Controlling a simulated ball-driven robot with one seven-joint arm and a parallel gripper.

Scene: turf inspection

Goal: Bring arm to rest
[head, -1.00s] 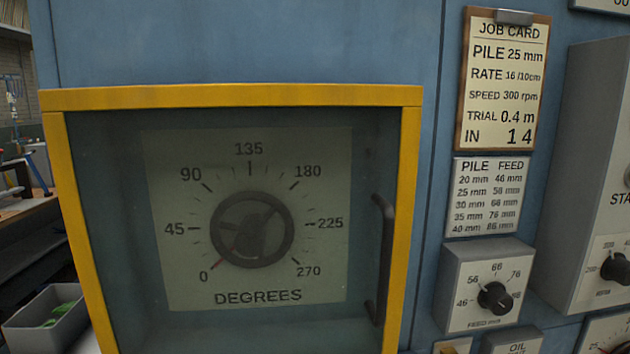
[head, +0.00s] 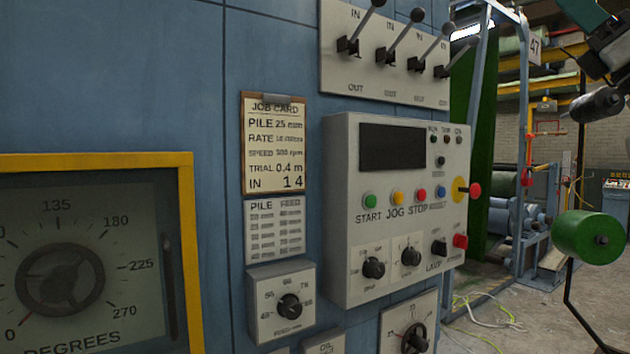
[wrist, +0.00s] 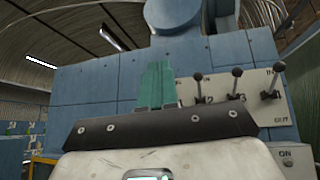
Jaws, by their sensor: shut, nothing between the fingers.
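My gripper (wrist: 158,88) shows in the wrist view, its two teal fingers together and pointing up, with nothing between them. Behind it are the blue machine panels (wrist: 110,92). A lever plate (wrist: 258,100) with black-knobbed levers stands to the right of the fingers. I see no contact between the fingers and the machine. In the head view, dark and teal parts reach in at the top right edge; I cannot tell the fingers there.
The control box (head: 345,210) with coloured buttons juts from the machine, below the lever plate (head: 375,85). The yellow-framed dial window (head: 186,250) is at left. A green roll (head: 585,238) stands at right. Cables (head: 480,335) lie on the floor.

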